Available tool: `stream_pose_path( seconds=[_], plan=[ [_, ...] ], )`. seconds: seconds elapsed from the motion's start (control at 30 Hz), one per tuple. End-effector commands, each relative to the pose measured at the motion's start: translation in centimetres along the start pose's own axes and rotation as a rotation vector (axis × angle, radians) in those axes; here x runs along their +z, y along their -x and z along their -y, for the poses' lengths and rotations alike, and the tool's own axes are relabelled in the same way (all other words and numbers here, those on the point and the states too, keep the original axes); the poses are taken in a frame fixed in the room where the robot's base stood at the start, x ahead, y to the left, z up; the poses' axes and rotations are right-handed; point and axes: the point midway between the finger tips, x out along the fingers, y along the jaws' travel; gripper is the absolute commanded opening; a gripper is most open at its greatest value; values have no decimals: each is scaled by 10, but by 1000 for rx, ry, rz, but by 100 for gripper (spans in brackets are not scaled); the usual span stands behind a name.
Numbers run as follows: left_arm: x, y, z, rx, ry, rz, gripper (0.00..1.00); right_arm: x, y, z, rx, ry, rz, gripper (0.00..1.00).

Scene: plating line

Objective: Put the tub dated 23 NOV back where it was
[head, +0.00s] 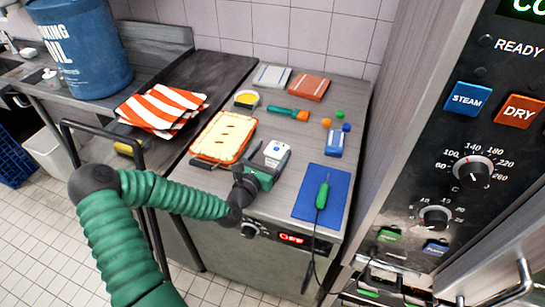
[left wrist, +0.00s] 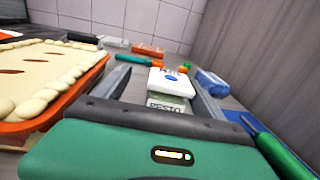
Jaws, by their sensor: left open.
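A small white tub (head: 277,150) with a blue mark on its lid stands on the grey counter, near the front. In the left wrist view the white tub (left wrist: 168,82) has a front label that seems to read PESTO; I cannot read a date on it. My left gripper (head: 268,160) is open, low over the counter, with its fingers on either side of the tub. In the left wrist view the left gripper (left wrist: 160,95) shows gaps beside the tub. My right gripper is not in view.
An orange dish with a pale pie (head: 223,138) is close on the left. A blue mat (head: 305,208) with a green probe (head: 322,194) lies to the right. A blue packet (head: 334,144), small balls, a green-orange tool (head: 288,113) and two flat boxes are behind. An oven panel (head: 460,150) stands right.

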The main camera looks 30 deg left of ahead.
Motion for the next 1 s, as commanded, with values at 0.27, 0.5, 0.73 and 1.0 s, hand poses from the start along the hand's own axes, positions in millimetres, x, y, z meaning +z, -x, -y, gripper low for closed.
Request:
stream_pose_path(
  seconds=[0.27,0.5,0.73,1.0],
  plan=[
    [1,-10,4,0,-3,0,80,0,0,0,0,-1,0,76],
    [0,-10,0,0,0,1,51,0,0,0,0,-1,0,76],
    [-2,-10,0,1,0,-3,21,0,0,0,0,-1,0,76],
    [-4,-9,0,0,1,-8,0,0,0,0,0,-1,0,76]
  ],
)
